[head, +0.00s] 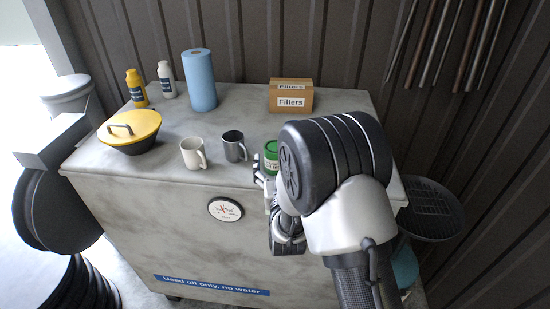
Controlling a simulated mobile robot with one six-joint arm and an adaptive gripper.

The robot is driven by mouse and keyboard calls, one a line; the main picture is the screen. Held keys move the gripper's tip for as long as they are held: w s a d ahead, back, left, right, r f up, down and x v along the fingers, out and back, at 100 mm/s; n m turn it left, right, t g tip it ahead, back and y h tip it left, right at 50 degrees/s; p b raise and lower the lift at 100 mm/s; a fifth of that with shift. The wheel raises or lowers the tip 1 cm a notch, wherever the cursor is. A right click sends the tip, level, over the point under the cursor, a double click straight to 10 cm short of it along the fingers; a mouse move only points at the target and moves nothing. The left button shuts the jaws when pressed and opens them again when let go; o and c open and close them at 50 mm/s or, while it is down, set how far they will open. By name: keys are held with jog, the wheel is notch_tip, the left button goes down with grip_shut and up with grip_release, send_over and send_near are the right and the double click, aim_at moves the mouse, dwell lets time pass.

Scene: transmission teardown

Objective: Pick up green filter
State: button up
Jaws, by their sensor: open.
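The green filter (271,148) is a small green can with a pale label. It stands on the grey cabinet top near the front edge, just right of the dark mug. My arm covers its right side. My gripper (264,183) is at the cabinet's front edge, just below and in front of the filter in the picture. Its fingers are open and partly hidden by my wrist. I cannot tell whether a finger touches the filter.
A white mug (193,153) and a dark grey mug (234,146) stand left of the filter. A yellow-lidded bowl (130,128), two bottles, a blue paper roll (200,80) and a Filters box (291,96) stand farther off. The cabinet top's middle (240,112) is clear.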

jog(key=w, duration=0.3)
jog(key=w+a, duration=0.1)
jog(key=w, duration=0.1)
jog(key=shift+s, duration=0.1)
jog(key=shift+c, duration=0.3)
jog(key=c, duration=1.4)
